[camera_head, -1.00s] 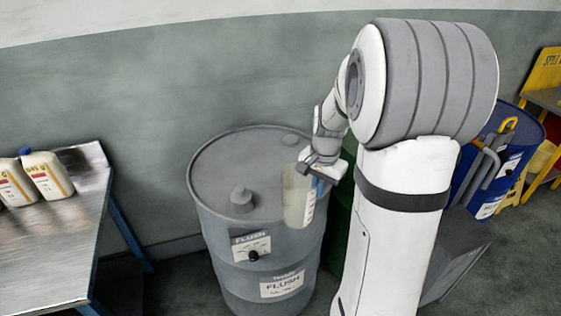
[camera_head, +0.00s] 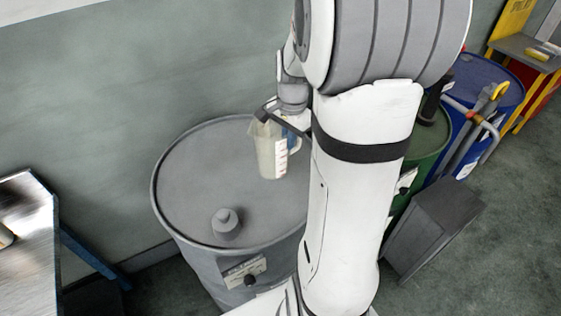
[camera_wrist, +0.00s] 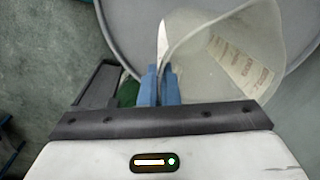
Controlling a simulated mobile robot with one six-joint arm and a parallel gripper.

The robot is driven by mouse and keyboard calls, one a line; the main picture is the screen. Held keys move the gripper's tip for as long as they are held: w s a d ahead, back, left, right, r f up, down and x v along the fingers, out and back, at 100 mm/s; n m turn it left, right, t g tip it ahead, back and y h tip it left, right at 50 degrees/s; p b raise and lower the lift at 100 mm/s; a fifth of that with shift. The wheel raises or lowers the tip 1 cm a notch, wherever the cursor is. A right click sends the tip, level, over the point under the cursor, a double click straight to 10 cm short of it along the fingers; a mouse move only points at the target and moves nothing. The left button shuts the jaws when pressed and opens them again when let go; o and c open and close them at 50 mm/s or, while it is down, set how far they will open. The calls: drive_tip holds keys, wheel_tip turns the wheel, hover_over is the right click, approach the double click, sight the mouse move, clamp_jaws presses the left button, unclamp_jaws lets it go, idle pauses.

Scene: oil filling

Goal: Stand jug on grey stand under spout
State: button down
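My gripper (camera_wrist: 158,88) has its blue fingers closed on the handle of a translucent jug (camera_head: 271,152). The jug hangs upright in the head view, in front of the grey drum's lid; whether it is clear of the lid I cannot tell. Its rim and printed scale show in the wrist view (camera_wrist: 225,55). A grey box-like stand (camera_head: 436,228) sits on the floor in front of the green drum (camera_head: 428,142), right of my arm and apart from the jug. My arm hides part of the green drum, and no spout shows clearly over the stand.
A grey drum (camera_head: 185,190) with a capped top stands left of my arm. A blue drum (camera_head: 490,85) with a yellow-handled pump stands at the right, before a yellow rack (camera_head: 512,30). A metal table (camera_head: 30,260) is at lower left. Floor at lower right is clear.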

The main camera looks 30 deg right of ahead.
wheel_tip(320, 180, down, 7)
drive_tip(key=shift+r+p, duration=0.15)
drive_tip(key=shift+p, duration=0.2)
drive_tip(key=shift+f, duration=0.3)
drive_tip(key=c, duration=1.7)
unclamp_jaws()
drive_tip(key=shift+r, duration=0.15)
